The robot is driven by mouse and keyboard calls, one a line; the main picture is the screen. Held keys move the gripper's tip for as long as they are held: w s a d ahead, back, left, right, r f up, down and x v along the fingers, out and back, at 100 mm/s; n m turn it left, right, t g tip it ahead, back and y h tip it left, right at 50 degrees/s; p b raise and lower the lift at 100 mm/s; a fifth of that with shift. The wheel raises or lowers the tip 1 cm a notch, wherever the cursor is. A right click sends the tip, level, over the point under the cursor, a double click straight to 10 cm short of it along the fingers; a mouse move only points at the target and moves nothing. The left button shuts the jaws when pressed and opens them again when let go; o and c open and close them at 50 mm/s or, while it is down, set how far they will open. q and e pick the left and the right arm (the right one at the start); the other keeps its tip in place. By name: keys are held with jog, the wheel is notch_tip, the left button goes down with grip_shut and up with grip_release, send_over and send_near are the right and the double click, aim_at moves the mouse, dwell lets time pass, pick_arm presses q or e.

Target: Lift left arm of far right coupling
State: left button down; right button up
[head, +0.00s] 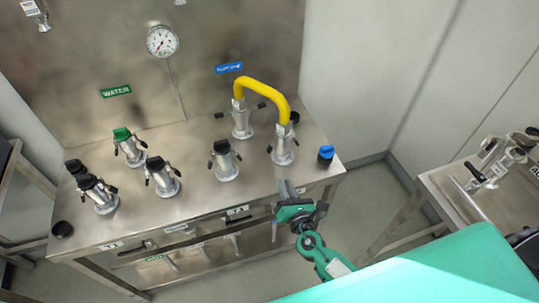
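The far right coupling (282,155) is a silver fitting standing at the right of the steel bench top, with one end of a yellow bent hose (263,86) on top of it. Its small dark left arm (269,149) sticks out on its left side; its exact angle is too small to tell. My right gripper (287,188), green and grey, is at the bench's front edge, below and apart from this coupling. Its fingers are seen nearly end-on, so their opening is unclear. My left gripper is out of view.
The yellow hose's other end sits on a coupling (241,122) behind. Several capped couplings stand to the left, one with a green cap (122,134). A blue-capped post (326,155) stands close on the right. A gauge (162,41) is on the back panel. A second bench (475,200) is at right.

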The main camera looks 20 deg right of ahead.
aim_at(273, 145)
jog(key=w, duration=0.4)
jog(key=w+p, duration=0.1)
jog(key=w, duration=0.3)
jog(key=w+p, duration=0.1)
jog(key=w, duration=0.3)
jog(key=shift+a+r, duration=0.1)
jog(key=shift+a, duration=0.15)
jog(key=shift+w+a+p, duration=0.1)
jog(key=shift+w+p, duration=0.2)
jog(key=shift+w, duration=0.6)
grip_shut()
